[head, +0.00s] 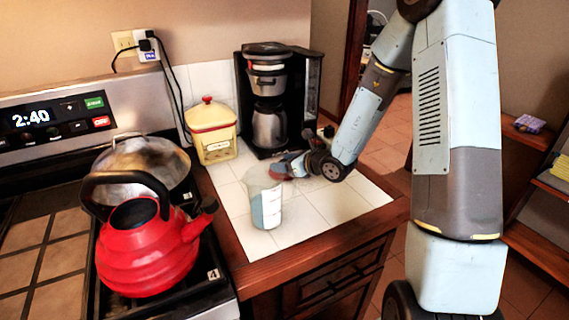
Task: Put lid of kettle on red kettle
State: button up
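The red kettle (148,262) stands on the front of the stove at the left, its dark handle arched over the top and its spout pointing right. My gripper (285,168) is low over the white tiled counter, behind and right of a clear measuring cup. A small dull-red thing (278,171) is at its fingertips; it may be the kettle lid, but it is too small and partly covered to be sure. Whether the fingers are closed on it does not show.
The measuring cup (265,203) stands between my gripper and the kettle. A metal pot (140,158) sits behind the kettle. A yellow canister (212,134) with a red lid and a coffee maker (268,115) stand at the back. The front right counter is clear.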

jog(key=shift+o, duration=0.7)
